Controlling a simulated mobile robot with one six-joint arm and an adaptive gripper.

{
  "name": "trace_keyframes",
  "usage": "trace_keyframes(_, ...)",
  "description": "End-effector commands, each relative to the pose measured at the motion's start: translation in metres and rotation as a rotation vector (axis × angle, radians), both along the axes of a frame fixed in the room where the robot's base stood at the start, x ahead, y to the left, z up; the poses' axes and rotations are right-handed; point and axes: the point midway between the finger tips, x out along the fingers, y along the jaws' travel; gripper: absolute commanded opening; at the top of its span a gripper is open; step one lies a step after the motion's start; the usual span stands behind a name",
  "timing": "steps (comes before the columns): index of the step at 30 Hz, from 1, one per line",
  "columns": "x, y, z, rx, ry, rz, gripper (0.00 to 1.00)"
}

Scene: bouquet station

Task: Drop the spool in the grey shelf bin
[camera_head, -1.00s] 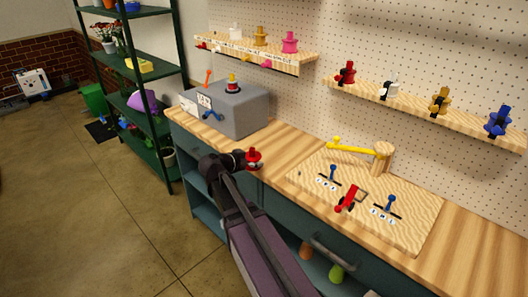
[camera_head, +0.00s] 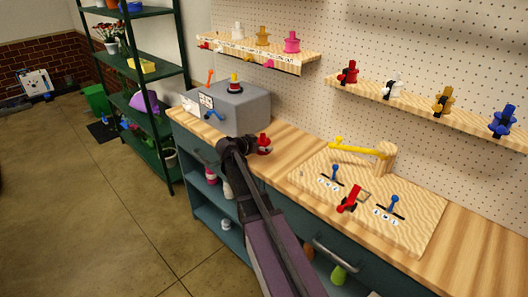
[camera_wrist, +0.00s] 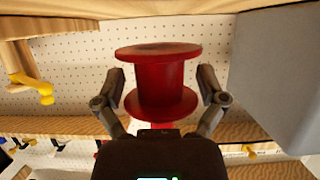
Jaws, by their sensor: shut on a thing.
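The red spool (camera_head: 263,141) is held in my gripper (camera_head: 257,147), above the wooden bench and to the right of a grey box. In the wrist view the red spool (camera_wrist: 160,75) stands between the two fingers of my gripper (camera_wrist: 163,88), which are shut on it from both sides. The grey box (camera_head: 236,112) stands on the bench's left end, with a red, yellow and black piece on top and a blue handle on its front. I cannot tell for sure which thing is the grey shelf bin.
A green rack (camera_head: 160,101) stands to the left with plants and containers. A wooden board with levers (camera_head: 421,222) and a yellow arm (camera_head: 355,147) lies on the bench at right. Two pegboard shelves (camera_head: 256,53) (camera_head: 425,107) carry coloured spools. The cabinet below has open cubbies.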

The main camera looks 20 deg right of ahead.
Motion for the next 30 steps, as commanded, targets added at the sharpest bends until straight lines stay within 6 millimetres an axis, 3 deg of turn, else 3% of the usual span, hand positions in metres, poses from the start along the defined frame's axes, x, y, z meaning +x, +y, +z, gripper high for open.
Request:
trace_keyframes(8, 0.012, -0.01, -0.002, 0.0, -0.001, -0.001, 0.33)
trace_keyframes(21, 0.01, -0.008, -0.036, 0.0, 0.0, 0.0, 0.33)
trace_keyframes(30, 0.01, -0.008, -0.036, 0.0, 0.0, 0.0, 0.33)
